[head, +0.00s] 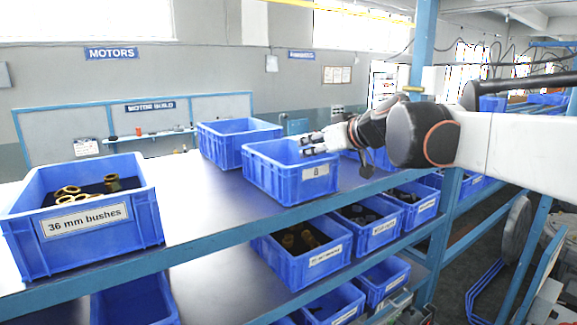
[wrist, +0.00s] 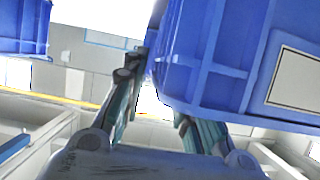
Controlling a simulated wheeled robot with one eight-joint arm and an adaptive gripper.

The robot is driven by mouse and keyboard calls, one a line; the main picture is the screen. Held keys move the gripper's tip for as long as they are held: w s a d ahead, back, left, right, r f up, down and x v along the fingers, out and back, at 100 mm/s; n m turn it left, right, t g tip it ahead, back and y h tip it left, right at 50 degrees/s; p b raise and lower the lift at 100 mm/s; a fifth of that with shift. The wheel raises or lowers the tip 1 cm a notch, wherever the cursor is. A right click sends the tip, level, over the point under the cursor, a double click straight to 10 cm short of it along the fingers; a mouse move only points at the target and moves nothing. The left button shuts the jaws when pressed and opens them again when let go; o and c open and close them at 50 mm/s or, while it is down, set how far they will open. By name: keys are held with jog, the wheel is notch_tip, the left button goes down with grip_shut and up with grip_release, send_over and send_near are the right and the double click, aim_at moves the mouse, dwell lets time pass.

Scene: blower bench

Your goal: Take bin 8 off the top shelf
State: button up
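A blue bin (head: 280,183) sits on the top shelf (head: 200,190), near its front edge. Its small white label (head: 315,171) seems to read 8. My gripper (head: 304,146) comes in from the right, with its fingers at the bin's right-hand rim. In the wrist view the fingers (wrist: 157,105) stand apart, with a bright gap between them. A blue bin (wrist: 235,60) with a pale label fills the upper right there and hides one finger's tip. I cannot tell whether the fingers touch the bin.
A bin labelled 36 mm bushes (head: 85,240) stands at the left of the top shelf. Another blue bin (head: 225,145) stands behind bin 8. Several bins (head: 305,265) fill the lower shelf. A blue upright post (head: 440,235) stands to the right.

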jog(key=shift+x, duration=0.85)
jog(key=shift+s, duration=0.1)
jog(key=shift+c, duration=0.3)
grip_shut()
jog(key=shift+r, duration=0.1)
